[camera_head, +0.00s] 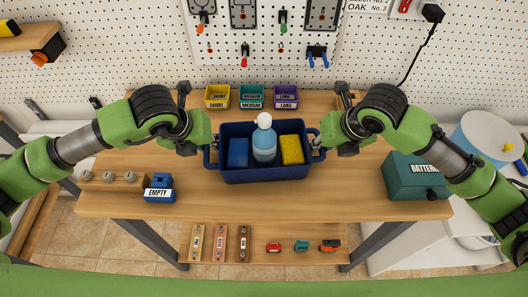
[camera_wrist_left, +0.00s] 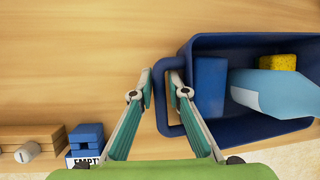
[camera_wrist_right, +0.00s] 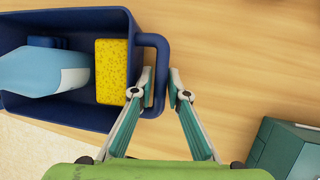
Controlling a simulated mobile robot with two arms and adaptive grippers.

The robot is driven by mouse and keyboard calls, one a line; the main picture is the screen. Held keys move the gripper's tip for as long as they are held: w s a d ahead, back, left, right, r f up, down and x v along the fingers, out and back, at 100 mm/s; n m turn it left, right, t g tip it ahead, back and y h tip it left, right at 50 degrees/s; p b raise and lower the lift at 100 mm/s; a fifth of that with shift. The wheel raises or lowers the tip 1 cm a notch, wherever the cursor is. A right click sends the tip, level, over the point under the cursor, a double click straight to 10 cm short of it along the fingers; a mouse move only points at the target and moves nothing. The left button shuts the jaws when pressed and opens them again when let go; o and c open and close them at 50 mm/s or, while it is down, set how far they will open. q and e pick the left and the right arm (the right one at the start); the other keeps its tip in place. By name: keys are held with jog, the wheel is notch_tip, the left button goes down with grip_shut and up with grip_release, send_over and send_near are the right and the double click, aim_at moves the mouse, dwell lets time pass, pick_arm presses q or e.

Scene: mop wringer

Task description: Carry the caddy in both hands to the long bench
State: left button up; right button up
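The dark blue caddy (camera_head: 265,175) is at the middle of the wooden bench in the head view, upright and level. It holds a blue sponge or block (camera_head: 238,152), a light blue bottle with a white top (camera_head: 264,142) and a yellow sponge (camera_head: 292,150). My left gripper (camera_head: 208,148) has its fingers either side of the left handle (camera_wrist_left: 162,110), closed in around the bar. My right gripper (camera_head: 321,147) is likewise closed in around the right handle (camera_wrist_right: 163,70). I cannot tell whether the caddy's base touches the bench.
Yellow, teal and purple labelled bins (camera_head: 251,97) stand behind the caddy. A blue block marked EMPTY (camera_head: 160,188) and a wooden holder (camera_head: 112,178) are at the left, a green BATTERY box (camera_head: 414,177) at the right. A pegboard (camera_head: 120,50) rises behind; a lower shelf (camera_head: 260,262) holds small items.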

pick_arm(q)
grip_shut()
pick_arm(e)
grip_shut()
pick_arm(q)
jog(key=shift+r, duration=0.2)
pick_arm(e)
jog(key=shift+r, duration=0.25)
